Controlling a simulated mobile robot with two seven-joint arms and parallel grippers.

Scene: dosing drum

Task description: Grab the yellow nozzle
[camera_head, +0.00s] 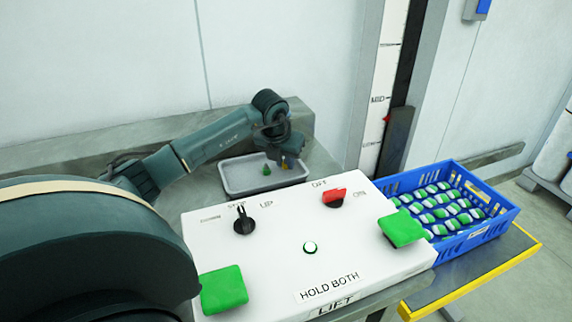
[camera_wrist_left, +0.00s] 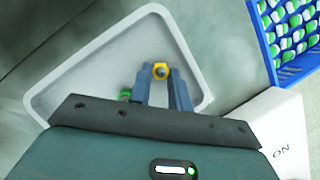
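The yellow nozzle (camera_head: 287,162) is at the right part of the grey tray (camera_head: 236,190), under my left gripper (camera_head: 284,158). In the left wrist view the yellow nozzle (camera_wrist_left: 160,71) shows its round dark opening between the two fingertips of my left gripper (camera_wrist_left: 161,75). The fingertips flank it closely; I cannot tell whether they press on it. Whether it touches the tray floor is also unclear. A green nozzle (camera_head: 266,170) stands in the tray to its left; in the left wrist view it (camera_wrist_left: 126,94) is partly hidden behind a finger. My right gripper is not in view.
A white control box (camera_head: 270,270) with green pads, a red switch (camera_head: 334,198) and a black knob (camera_head: 243,220) stands in front of the tray. A blue crate (camera_head: 490,232) of green-and-white items is at the right. The wall is close behind the tray.

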